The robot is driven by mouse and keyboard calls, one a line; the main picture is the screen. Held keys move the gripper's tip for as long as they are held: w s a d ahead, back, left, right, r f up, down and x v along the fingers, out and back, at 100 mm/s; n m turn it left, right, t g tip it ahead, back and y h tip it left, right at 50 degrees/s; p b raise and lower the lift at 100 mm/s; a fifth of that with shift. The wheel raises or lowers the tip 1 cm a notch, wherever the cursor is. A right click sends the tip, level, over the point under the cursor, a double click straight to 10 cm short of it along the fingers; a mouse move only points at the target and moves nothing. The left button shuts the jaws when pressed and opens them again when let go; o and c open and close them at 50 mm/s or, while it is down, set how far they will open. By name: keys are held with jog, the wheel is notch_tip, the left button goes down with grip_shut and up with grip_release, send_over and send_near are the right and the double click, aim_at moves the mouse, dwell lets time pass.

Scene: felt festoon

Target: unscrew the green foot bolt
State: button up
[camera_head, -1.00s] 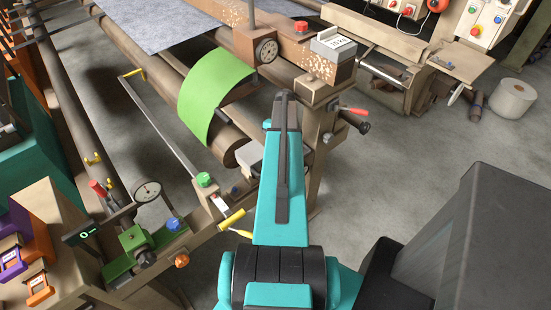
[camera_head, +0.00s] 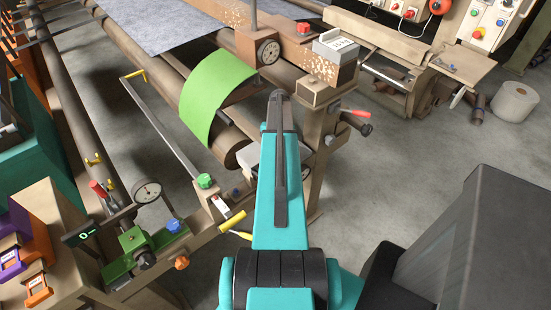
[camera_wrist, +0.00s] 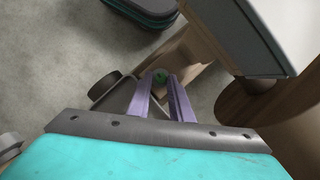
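The green foot bolt (camera_wrist: 160,77) is a small, dark-centred green round thing in the wrist view, low on a brown frame foot. My gripper (camera_wrist: 160,80) has two purple fingers, one to either side of the bolt, near their tips. The fingers stand apart and the gripper looks open, with a narrow gap to the bolt; whether either finger touches it is hard to tell. In the head view my teal arm reaches down beside the frame's right-hand post, and the gripper and foot bolt are hidden.
A brown post (camera_head: 318,150) with a red-handled lever (camera_head: 356,113) stands close to my arm. A green knob (camera_head: 204,180) and a yellow handle (camera_head: 232,222) lie left of it. In the wrist view a grey-white box (camera_wrist: 245,35) overhangs at right.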

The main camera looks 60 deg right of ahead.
jog(key=shift+o, duration=1)
jog(key=p+v, duration=0.7)
jog(key=v, duration=0.6)
jog(key=shift+d+r, duration=0.25)
jog(key=shift+r, duration=0.1)
jog(key=shift+w, duration=0.1)
